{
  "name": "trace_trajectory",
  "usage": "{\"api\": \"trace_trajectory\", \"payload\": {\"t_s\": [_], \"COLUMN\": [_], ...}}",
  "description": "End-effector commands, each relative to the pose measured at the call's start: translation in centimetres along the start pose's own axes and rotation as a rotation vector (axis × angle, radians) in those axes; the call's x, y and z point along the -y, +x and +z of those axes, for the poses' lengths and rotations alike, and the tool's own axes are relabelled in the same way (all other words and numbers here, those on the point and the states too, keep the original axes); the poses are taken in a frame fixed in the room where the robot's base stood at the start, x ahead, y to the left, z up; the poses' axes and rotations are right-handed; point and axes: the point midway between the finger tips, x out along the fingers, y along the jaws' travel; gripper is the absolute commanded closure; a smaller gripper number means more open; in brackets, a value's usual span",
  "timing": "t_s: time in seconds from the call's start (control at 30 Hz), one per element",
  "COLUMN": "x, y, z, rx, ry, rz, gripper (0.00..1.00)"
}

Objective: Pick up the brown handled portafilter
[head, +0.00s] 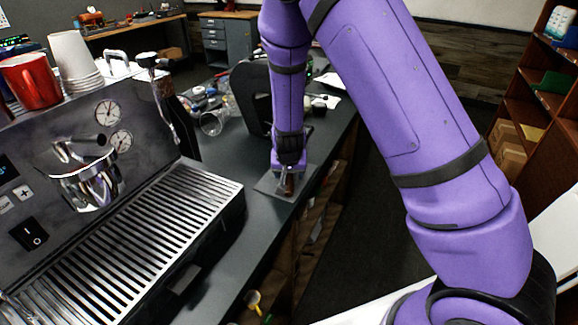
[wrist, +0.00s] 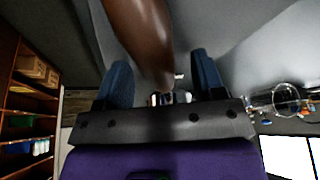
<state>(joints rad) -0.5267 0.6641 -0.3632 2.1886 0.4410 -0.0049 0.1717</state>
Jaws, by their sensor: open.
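The portafilter's brown handle (head: 289,186) shows just below my gripper (head: 286,176) in the head view, over a grey mat at the counter's right edge. In the wrist view the brown handle (wrist: 143,38) runs from the top edge down between the two blue fingers of my gripper (wrist: 161,75). The fingers are apart, with a visible gap between the handle and the right finger. I cannot tell whether the left finger touches it. The portafilter's metal head is not clearly visible.
The espresso machine's slatted drip tray (head: 140,232) is at left, with a red mug (head: 32,81) and stacked white cups (head: 73,58) on top. A glass jar (head: 212,122) and small clutter lie farther back on the counter. Shelves (head: 535,95) stand at right.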

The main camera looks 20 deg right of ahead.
Motion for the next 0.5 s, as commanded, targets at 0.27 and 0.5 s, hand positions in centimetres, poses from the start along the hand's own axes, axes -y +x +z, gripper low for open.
{"api": "trace_trajectory", "payload": {"t_s": [0.27, 0.5], "x": [0.07, 0.06], "y": [0.56, 0.55], "z": [0.00, 0.00], "rx": [0.000, 0.000], "ry": [0.000, 0.000], "rz": [-0.002, -0.001], "gripper": [0.37, 0.81]}}
